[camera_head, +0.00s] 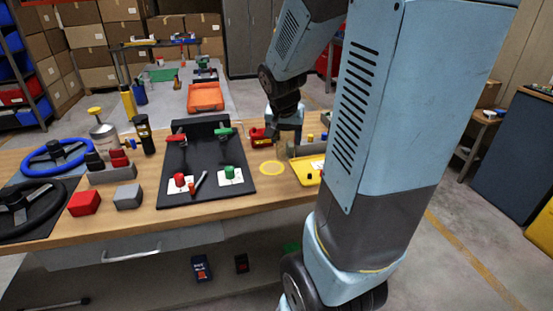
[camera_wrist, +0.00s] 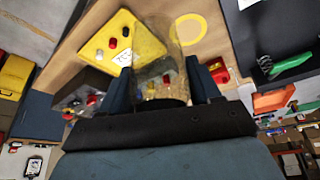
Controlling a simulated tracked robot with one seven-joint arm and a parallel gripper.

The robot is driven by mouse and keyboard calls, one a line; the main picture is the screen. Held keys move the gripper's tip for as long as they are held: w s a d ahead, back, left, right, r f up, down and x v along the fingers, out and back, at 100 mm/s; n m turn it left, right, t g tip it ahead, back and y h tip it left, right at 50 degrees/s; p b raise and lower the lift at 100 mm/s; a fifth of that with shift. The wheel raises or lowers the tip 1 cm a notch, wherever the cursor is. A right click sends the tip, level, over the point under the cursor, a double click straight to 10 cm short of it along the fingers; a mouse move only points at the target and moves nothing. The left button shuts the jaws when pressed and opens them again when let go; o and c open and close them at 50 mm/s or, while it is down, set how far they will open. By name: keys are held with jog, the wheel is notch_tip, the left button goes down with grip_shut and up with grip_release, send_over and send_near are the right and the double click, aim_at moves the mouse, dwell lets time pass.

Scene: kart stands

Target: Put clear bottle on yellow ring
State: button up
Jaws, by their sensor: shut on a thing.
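My gripper (camera_wrist: 160,76) is shut on a clear bottle (camera_wrist: 153,45), which is see-through and stands out between the two fingers in the wrist view. The yellow ring (camera_wrist: 188,30) is a thin flat circle on the wooden table, seen just beyond and right of the bottle there. In the head view the yellow ring (camera_head: 271,168) lies between the black board and the yellow tray, with nothing visible on it. My gripper (camera_head: 284,125) is behind the ring in that view. The bottle cannot be made out clearly there.
A yellow tray (camera_head: 303,173) with small parts lies right of the ring. A black board (camera_head: 203,190) with red and green clamps lies left of it. A red tool (camera_head: 262,138) stands behind the ring, close to my gripper. An orange bin (camera_head: 206,97) stands farther back.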

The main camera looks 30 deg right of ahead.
jog(key=w+d+f, duration=0.1)
jog(key=w+f, duration=0.2)
jog(key=w, duration=0.1)
jog(key=w+f, duration=0.3)
jog(key=w, duration=0.1)
jog(key=w+d+f, duration=0.1)
jog(key=w+f, duration=0.2)
jog(key=w, duration=0.1)
jog(key=shift+d+f, duration=0.3)
jog(key=shift+f, duration=1.35)
jog(key=shift+f, duration=0.1)
jog(key=o, duration=1.1)
jog(key=shift+c, duration=0.2)
